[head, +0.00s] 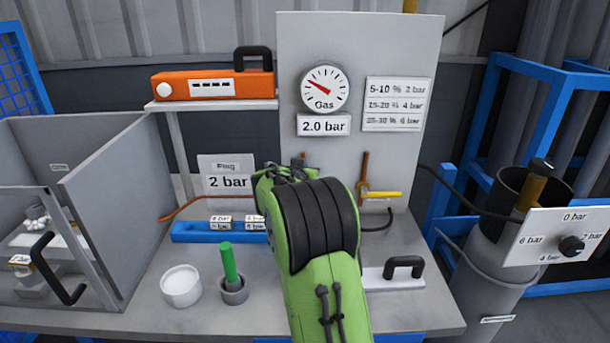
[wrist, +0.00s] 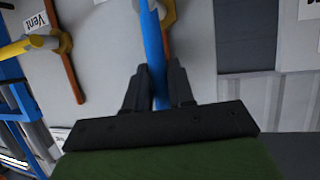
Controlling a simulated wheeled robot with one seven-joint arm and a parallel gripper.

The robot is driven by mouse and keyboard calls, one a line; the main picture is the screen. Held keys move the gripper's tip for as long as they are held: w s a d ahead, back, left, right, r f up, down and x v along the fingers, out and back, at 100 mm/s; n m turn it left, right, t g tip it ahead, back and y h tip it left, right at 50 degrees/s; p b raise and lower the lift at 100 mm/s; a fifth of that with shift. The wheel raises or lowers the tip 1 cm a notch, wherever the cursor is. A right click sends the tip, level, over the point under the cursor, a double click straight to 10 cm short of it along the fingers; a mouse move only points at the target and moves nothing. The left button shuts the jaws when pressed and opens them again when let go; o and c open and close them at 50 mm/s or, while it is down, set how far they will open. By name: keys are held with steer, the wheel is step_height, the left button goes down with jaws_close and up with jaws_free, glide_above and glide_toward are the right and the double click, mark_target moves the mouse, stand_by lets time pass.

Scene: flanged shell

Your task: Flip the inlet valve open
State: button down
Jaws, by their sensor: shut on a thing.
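A blue lever handle (wrist: 154,42) runs from a brass-coloured valve body (wrist: 167,14) down between my fingers in the wrist view. I take it as the inlet valve; no label for it shows. My gripper (wrist: 158,75) is shut on this blue handle. In the head view my green and black arm hides the fingers and this valve. The other valve, with a yellow handle (wrist: 17,48), is labelled Vent in the wrist view. In the head view its yellow handle (head: 382,195) points right, across its copper pipe.
A grey panel (head: 420,60) carries a gas gauge (head: 324,89) above a 2.0 bar sign. On the bench stand a white bowl (head: 181,286), a green rod (head: 228,262) in a grey cup, and a blue rack (head: 190,232). A black-handled white plate (head: 395,279) lies right of my arm.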

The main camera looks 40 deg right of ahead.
steer(key=shift+a+f, duration=0.1)
steer(key=shift+f, duration=0.05)
steer(key=c, duration=1.1)
jaws_free()
steer(key=shift+o, duration=0.2)
steer(key=p+v, duration=0.1)
steer(key=v, duration=1.4)
steer(key=shift+s+a+r, duration=0.2)
steer(key=shift+r, duration=0.1)
